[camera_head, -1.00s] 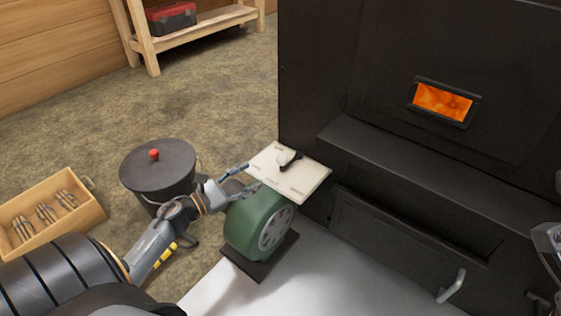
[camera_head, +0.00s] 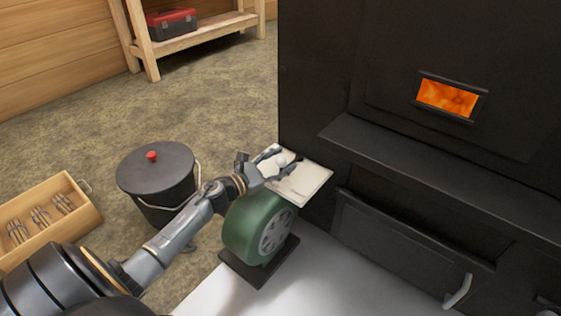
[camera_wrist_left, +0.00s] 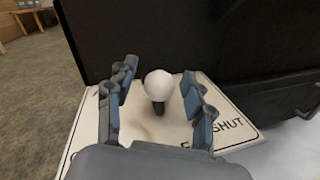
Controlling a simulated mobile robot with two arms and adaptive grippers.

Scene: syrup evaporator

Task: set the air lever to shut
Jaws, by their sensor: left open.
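The air lever has a white round knob (camera_wrist_left: 158,84) on a short dark stem. It stands over a cream label plate (camera_wrist_left: 238,118) with the printed word SHUT near its right edge. My left gripper (camera_wrist_left: 157,90) is open, with one finger on each side of the knob; I cannot tell if either finger touches it. In the head view my left gripper (camera_head: 280,163) is over the plate (camera_head: 312,180), and the knob (camera_head: 281,161) shows between its fingers. The gripper hides part of the plate and the lever's stem.
The green blower (camera_head: 254,228) stands below the plate. The black firebox (camera_head: 400,100) with a glowing window (camera_head: 447,98) is to the right.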

